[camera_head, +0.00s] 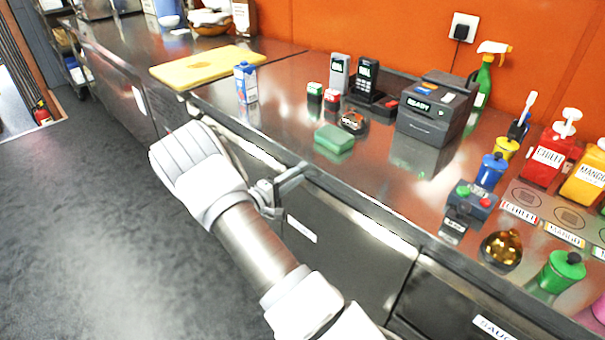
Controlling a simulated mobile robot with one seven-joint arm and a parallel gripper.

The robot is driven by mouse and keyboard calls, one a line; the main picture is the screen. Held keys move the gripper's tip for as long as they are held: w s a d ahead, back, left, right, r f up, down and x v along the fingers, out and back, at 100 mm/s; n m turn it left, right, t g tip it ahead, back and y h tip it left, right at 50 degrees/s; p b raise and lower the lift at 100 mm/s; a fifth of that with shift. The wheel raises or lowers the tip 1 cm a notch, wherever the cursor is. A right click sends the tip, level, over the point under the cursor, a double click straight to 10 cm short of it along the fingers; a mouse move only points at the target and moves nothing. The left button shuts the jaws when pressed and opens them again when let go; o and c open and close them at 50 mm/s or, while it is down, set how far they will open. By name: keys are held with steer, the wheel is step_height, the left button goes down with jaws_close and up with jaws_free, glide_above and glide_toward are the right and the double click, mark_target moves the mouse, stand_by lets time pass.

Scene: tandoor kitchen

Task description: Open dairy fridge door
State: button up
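Dark under-counter fronts run below the steel worktop. One dark front (345,262) right of my arm bears a small white label (301,228), too small to read, so I cannot tell whether it is the dairy fridge door. It looks shut. My arm reaches up from the bottom, and its white wrist is left of this front. My grey gripper (288,184) shows partly behind the arm, close to the counter's front edge. I cannot tell whether it touches anything. Its fingers are seen side-on and partly hidden. My arm hides part of the fronts behind it.
The worktop holds a yellow board (207,66), a milk carton (246,83), a green sponge (334,139), a printer (433,108) and sauce bottles (550,155). Another front (455,305) carries a partly visible "SAUC" label. The dark floor (90,220) at left is clear.

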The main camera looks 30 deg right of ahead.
steer(key=shift+x, duration=1.25)
jaws_close()
stand_by(0.5)
